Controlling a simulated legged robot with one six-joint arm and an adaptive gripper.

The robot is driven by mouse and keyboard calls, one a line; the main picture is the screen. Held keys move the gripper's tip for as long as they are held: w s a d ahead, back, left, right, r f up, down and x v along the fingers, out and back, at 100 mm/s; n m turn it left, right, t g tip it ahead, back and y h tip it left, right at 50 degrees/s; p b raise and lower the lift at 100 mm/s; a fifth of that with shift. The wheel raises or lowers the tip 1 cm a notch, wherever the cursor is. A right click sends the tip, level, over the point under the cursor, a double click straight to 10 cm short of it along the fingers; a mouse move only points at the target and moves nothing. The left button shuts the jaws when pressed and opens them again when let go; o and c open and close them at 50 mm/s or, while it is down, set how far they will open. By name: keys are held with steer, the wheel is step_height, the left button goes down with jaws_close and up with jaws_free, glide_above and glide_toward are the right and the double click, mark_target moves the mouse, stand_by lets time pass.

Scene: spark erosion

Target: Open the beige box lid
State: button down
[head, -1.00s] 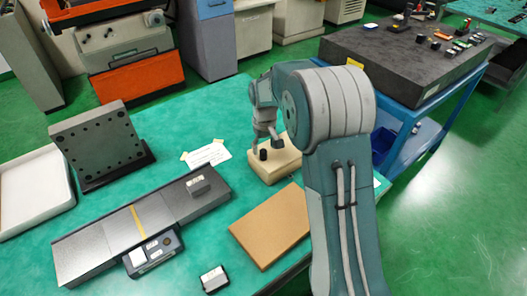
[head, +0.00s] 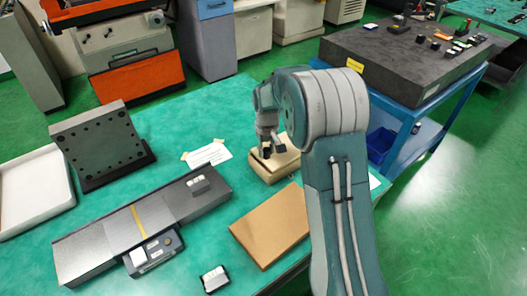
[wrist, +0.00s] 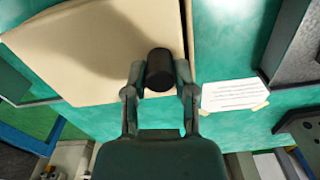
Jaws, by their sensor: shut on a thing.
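The beige box (head: 271,175) stands on the green table, left of my arm in the head view. Its beige lid (wrist: 95,45) fills the upper left of the wrist view, with a black round knob (wrist: 160,66) near its edge. My gripper (wrist: 160,84) has a finger on each side of this knob and is shut on it. In the head view my gripper (head: 272,147) is over the box top and hides part of it. A dark line runs along the lid's right edge in the wrist view. I cannot tell how far the lid is raised.
A brown board (head: 269,226) lies just in front of the box. A paper sheet (head: 207,155) lies to its left. A long grey plate (head: 105,238), an upright drilled block (head: 100,146) and a white tray (head: 35,192) are farther left. A blue cart (head: 412,120) stands at right.

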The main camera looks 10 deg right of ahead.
steer(key=w+d, duration=0.1)
steer(key=d, duration=0.3)
steer(key=w+d, duration=0.2)
steer(key=d, duration=0.2)
steer(key=w+d, duration=0.2)
steer(key=d, duration=0.2)
steer(key=shift+d+f, duration=0.2)
steer(key=shift+d, duration=0.05)
steer(key=shift+a, duration=0.1)
steer(key=shift+c, duration=2.1)
jaws_free()
steer(key=shift+r, duration=0.1)
steer(key=shift+r, duration=0.15)
step_height(320, 180, up, 12)
steer(key=shift+f, duration=0.2)
